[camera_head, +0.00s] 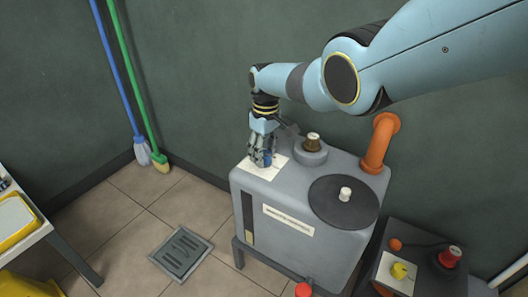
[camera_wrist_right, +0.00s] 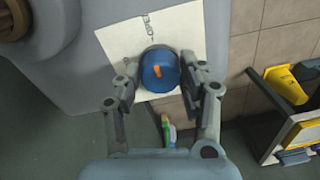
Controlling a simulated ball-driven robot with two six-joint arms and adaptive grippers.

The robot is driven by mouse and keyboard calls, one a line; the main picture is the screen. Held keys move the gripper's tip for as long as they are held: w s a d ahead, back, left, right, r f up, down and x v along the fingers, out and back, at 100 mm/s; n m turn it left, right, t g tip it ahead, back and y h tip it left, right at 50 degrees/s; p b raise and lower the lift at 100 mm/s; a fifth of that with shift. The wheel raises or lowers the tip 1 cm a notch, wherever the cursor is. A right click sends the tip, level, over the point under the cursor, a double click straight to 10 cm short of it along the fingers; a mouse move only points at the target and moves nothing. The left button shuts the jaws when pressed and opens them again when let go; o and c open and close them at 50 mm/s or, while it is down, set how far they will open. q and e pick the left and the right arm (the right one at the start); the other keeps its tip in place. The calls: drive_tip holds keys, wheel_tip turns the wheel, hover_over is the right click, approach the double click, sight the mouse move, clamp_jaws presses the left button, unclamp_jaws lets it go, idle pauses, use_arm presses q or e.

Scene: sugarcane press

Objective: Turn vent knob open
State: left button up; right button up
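The vent knob (camera_wrist_right: 160,72) is a round blue knob with a short orange mark on top. It sits on a white label card (camera_wrist_right: 120,38) with partly hidden lettering, on top of the grey press (camera_head: 255,185). My right gripper (camera_wrist_right: 160,85) is above the knob, with one finger on each side of it. The fingers stand apart, and a narrow gap shows between the left finger and the knob. In the head view the fingers (camera_head: 262,157) largely cover the knob. My left gripper is in neither view.
On the press top are a brown-capped fitting (camera_head: 313,142), a dark round lid (camera_head: 328,205) with a white knob, and an orange pipe (camera_head: 379,143). A dark side stand (camera_head: 430,277) is at right. A table (camera_head: 28,237) is at left. Open tiled floor has a drain (camera_head: 181,252).

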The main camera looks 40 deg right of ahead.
sight(265, 152)
drive_tip(key=o, duration=0.3)
drive_tip(key=shift+o, duration=0.2)
wheel_tip(265, 152, up, 12)
drive_tip(key=shift+d, duration=0.25)
drive_tip(key=shift+w, duration=0.1)
idle(0.5)
